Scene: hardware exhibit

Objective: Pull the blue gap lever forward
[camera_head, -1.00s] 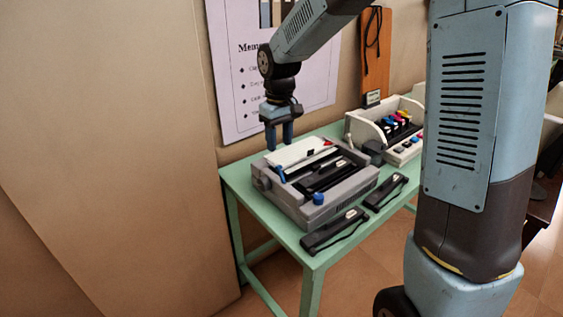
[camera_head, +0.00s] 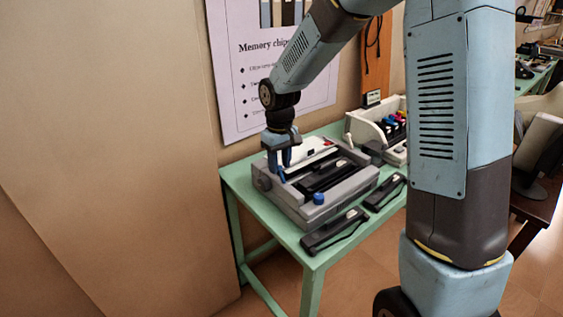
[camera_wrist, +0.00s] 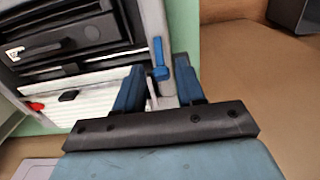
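The grey printer (camera_head: 318,205) sits on the green table, with a dark slotted top and a white panel at its back. The small blue gap lever (camera_wrist: 159,60) stands on the printer's left end. In the wrist view it shows between the two dark blue fingers of my gripper (camera_wrist: 160,75), with gaps on both sides. In the head view my gripper (camera_head: 279,160) points down over that back left corner, its fingers low at the lever. My gripper is open. Whether a finger touches the lever cannot be told.
A blue knob (camera_head: 319,198) sits on the printer's front corner. Two black cartridges lie on the table (camera_head: 238,184) before it, one of them at front (camera_head: 334,231). A cream unit with coloured parts (camera_head: 361,128) stands behind right. A wall is close on the left.

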